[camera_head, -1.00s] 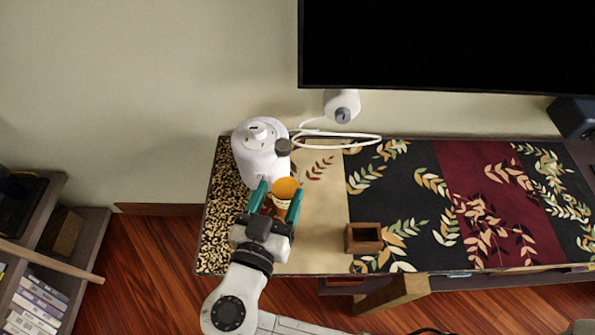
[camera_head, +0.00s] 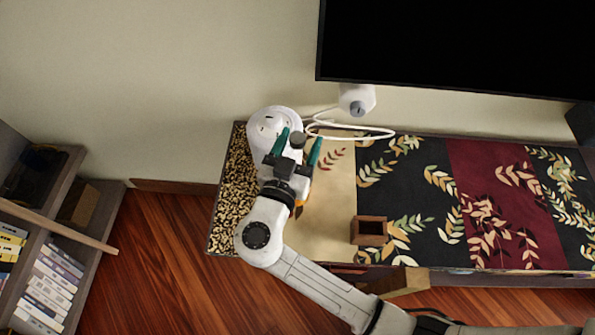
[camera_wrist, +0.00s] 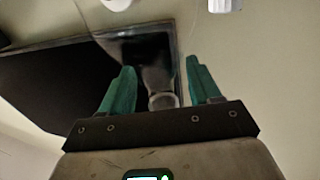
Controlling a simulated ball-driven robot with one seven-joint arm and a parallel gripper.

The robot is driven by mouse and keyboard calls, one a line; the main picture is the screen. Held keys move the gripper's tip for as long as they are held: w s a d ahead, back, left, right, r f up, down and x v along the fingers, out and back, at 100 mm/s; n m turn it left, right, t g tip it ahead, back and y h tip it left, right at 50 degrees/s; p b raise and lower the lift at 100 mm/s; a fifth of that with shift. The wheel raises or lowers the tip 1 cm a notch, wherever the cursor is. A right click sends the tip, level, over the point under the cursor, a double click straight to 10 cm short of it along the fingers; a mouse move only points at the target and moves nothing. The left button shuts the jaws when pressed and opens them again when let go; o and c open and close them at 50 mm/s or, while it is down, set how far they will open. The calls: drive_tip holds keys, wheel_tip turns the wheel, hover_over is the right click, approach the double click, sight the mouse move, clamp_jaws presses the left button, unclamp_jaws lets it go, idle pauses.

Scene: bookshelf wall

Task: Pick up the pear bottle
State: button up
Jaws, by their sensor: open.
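The orange-topped bottle, which I take to be the pear bottle (camera_head: 299,204), is almost wholly hidden under my arm. Only a small orange patch shows beside the wrist, on the cream part of the table. My gripper (camera_head: 300,137) is open, beyond the bottle towards the wall, over the front right of a white rounded appliance (camera_head: 268,122). In the wrist view my gripper (camera_wrist: 157,82) shows its two green fingers wide apart. A grey, blurred cylinder-like thing (camera_wrist: 163,100) shows between them; I cannot tell what it is. The bottle cannot be made out in the wrist view.
A white device (camera_head: 355,99) with a looped white cable (camera_head: 350,135) lies near the wall. A small brown wooden box (camera_head: 369,230) stands on the patterned table cloth (camera_head: 400,180), which is mostly clear. A large black screen (camera_head: 450,50) hangs behind. A bookshelf (camera_head: 60,245) stands at left.

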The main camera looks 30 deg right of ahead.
drive_tip(key=shift+w+d, duration=0.3)
drive_tip(key=shift+d, duration=0.05)
clamp_jaws()
idle(0.4)
idle(0.9)
